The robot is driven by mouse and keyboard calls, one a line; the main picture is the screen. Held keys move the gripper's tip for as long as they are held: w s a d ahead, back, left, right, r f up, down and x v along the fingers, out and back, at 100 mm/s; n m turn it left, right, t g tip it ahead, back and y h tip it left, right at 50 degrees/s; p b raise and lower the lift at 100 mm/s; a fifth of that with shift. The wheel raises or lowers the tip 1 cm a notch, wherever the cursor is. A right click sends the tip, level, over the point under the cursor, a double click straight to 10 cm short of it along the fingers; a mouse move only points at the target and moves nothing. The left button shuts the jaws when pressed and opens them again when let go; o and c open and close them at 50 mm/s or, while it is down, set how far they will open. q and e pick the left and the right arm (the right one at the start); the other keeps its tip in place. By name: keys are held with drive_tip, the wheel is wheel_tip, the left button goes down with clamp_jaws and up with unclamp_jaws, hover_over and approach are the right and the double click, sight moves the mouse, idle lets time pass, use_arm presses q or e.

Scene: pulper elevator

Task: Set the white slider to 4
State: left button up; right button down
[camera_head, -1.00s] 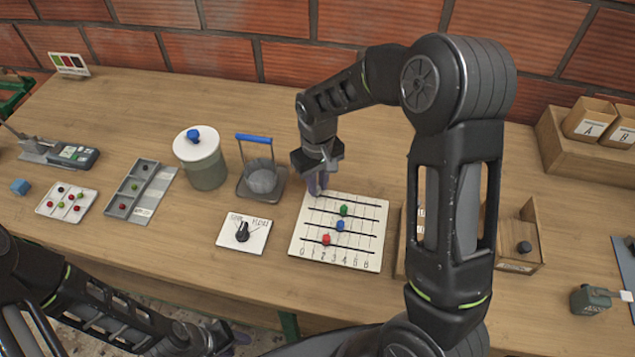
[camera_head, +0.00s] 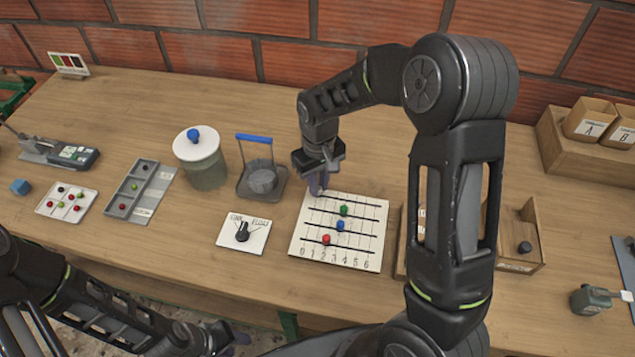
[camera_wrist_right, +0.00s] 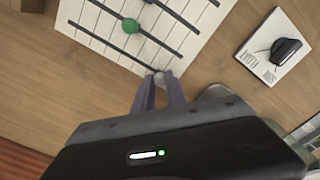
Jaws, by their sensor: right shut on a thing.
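The slider board (camera_head: 359,255) lies on the table with black rails and a scale from 0 to 6. The red slider (camera_head: 326,240) is near 2; the blue slider (camera_head: 340,226) and green slider (camera_head: 344,211) are near 3. My right gripper (camera_head: 317,191) is at the left part of the farthest rail, hiding the white slider in the head view. The right wrist view shows the white slider (camera_wrist_right: 160,77) between its shut fingertips, near the rail's low-number end. My left gripper (camera_head: 238,342) is low at the bottom edge, its fingers unclear.
A dial plate (camera_head: 242,234) lies left of the board. A wooden tray (camera_head: 520,245) is close on the right, partly behind my right arm.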

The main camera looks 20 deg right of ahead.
sight(356, 202)
drive_tip(key=s+d, duration=0.3)
drive_tip(key=d, duration=0.2)
drive_tip(key=s+d, duration=0.2)
drive_tip(key=shift+s+d+b, duration=0.3)
drive_tip(key=shift+b, duration=0.05)
drive_tip(key=c, duration=1.3)
unclamp_jaws()
drive_tip(key=shift+c, duration=0.2)
wheel_tip(356, 202, up, 8)
drive_tip(key=shift+b, duration=0.35)
drive_tip(key=shift+s+a+f, duration=0.1)
drive_tip(key=shift+f, duration=0.05)
